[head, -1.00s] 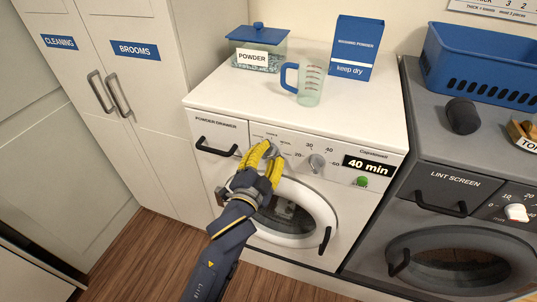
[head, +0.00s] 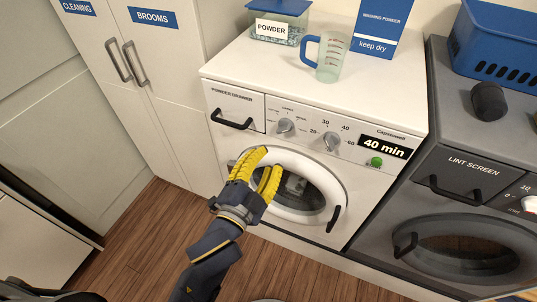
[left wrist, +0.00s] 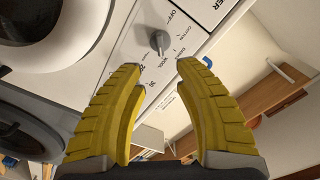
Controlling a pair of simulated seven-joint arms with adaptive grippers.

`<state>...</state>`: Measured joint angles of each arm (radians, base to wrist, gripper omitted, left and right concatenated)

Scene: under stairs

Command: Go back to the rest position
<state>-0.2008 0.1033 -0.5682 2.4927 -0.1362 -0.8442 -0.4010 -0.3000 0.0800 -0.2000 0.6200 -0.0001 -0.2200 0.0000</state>
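My left gripper (head: 268,161) is in front of the white washing machine (head: 299,105), over the upper left of its round door. Its two yellow fingers are apart with nothing between them, which also shows in the left wrist view (left wrist: 158,66). The left dial (head: 286,127) of the washer is clear of the fingers; it shows beyond the fingertips in the left wrist view (left wrist: 158,41). The right dial (head: 332,142) and the green button (head: 376,161) are in plain sight, with a display reading 40 min (head: 386,147). My right gripper is not in view.
A powder box (head: 279,22), a measuring jug (head: 331,57) and a washing powder carton (head: 377,30) stand on the washer. A grey dryer (head: 462,165) with a blue basket (head: 495,48) is at right, tall cupboards (head: 160,80) at left. The wooden floor (head: 150,230) in front is clear.

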